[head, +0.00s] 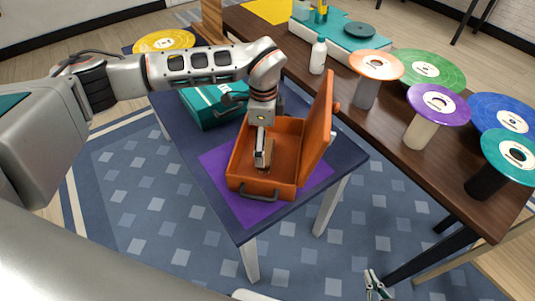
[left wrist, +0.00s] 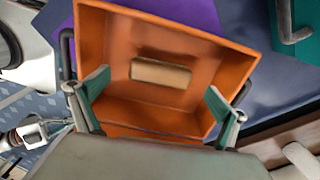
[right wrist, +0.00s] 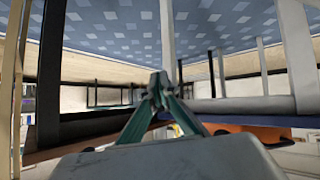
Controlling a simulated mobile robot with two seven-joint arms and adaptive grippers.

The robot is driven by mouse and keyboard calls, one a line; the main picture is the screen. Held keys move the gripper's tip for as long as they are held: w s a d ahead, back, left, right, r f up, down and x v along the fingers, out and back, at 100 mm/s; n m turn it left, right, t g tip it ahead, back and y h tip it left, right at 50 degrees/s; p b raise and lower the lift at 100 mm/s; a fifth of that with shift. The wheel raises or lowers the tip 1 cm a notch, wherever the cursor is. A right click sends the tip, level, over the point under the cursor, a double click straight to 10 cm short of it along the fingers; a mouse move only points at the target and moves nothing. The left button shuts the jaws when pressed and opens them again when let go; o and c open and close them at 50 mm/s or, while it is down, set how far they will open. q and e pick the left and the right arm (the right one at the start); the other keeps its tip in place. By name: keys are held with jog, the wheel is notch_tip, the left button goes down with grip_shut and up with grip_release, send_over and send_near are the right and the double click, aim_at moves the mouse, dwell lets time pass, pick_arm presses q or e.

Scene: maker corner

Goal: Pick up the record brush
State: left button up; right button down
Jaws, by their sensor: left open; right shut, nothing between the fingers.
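The record brush (left wrist: 160,73) is a small tan-brown block lying on the floor of an open orange case (head: 236,165). My left gripper (left wrist: 157,92) is open over the case, its green-tipped fingers apart on either side, with the brush between and just beyond them in the left wrist view. Nothing is in its grasp. In the head view the left gripper (head: 263,155) points down into the case and largely hides the brush. My right gripper (head: 375,285) is low at the bottom of the head view, away from the case. Its fingertips meet, empty, in the right wrist view (right wrist: 160,90).
The case's raised lid (head: 318,135) stands on its right side. The case sits on a purple mat (head: 312,183) on a dark blue table. A teal case (head: 208,108) lies behind it. A brown table (head: 385,130) at right holds several discs on stands and a white bottle (head: 318,57).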

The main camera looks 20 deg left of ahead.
aim_at(266, 151)
pick_arm(q)
jog(key=f, duration=0.4)
jog(key=shift+w+d+f+b, duration=0.1)
jog(key=shift+d+f+b, duration=0.1)
jog(key=shift+b, duration=0.15)
jog(key=shift+f, duration=0.3)
jog(key=shift+w, duration=0.1)
jog(key=c, duration=1.2)
jog(key=shift+r, duration=0.3)
notch_tip(266, 151, up, 20)
jog(key=shift+f+p, duration=0.25)
jog(key=shift+p, duration=0.75)
pick_arm(e)
jog(key=shift+w+r, duration=0.15)
jog(key=shift+r, duration=0.4)
